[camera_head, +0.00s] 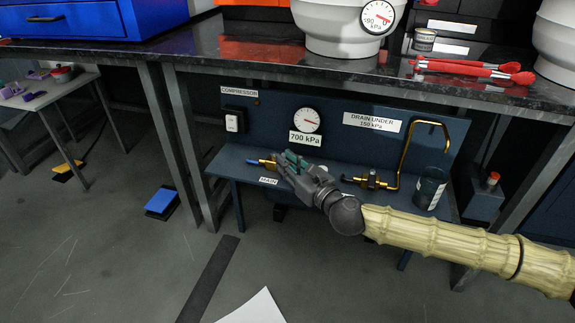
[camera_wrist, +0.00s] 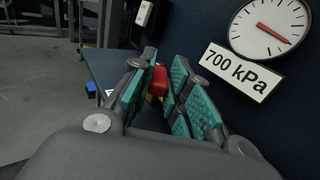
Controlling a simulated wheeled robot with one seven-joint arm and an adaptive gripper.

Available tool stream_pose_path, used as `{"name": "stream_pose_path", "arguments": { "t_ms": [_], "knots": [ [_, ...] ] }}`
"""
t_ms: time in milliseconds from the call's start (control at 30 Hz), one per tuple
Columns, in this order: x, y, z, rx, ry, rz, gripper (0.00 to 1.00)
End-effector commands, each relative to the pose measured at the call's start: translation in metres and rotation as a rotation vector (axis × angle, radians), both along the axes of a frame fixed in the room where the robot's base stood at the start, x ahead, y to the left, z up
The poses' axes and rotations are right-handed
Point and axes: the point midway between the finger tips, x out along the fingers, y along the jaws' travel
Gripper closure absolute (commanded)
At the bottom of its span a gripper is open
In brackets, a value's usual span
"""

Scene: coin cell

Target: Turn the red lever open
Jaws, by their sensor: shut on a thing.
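The red lever (camera_wrist: 158,80) shows in the wrist view between the teal-padded fingers of my gripper (camera_wrist: 160,88), which is shut on it. A bit of yellow brass shows just below the lever. In the head view my gripper (camera_head: 290,163) is at the left part of the low blue bench, by the brass fitting (camera_head: 268,161) with a blue end above the "MAIN" label (camera_head: 268,181). The gripper hides the lever in that view. The gauge (camera_head: 307,120) above reads 700 kPa; its plate (camera_wrist: 240,72) also shows in the wrist view.
A second brass valve (camera_head: 371,181) with a bent pipe (camera_head: 410,150) and a dark canister (camera_head: 430,190) stand to the right on the blue bench (camera_head: 232,165). A white switch (camera_head: 234,122) is on the back panel. The dark worktop (camera_head: 200,50) overhangs above.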

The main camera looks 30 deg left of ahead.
Motion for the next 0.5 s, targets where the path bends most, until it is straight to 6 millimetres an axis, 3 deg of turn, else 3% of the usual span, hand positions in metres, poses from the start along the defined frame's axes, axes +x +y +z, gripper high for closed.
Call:
{"name": "stream_pose_path", "arguments": {
  "t_ms": [300,333,433,500],
  "knots": [
    [0.0012,0.0003,0.0012,0.001,-0.001,-0.001,1.00],
    [0.0012,0.0003,0.0012,0.001,-0.001,-0.002,0.79],
    [0.0012,0.0002,0.0010,0.001,-0.001,-0.002,0.61],
    [0.0010,-0.0001,0.0008,0.001,-0.001,-0.002,0.61]
  ]
}}
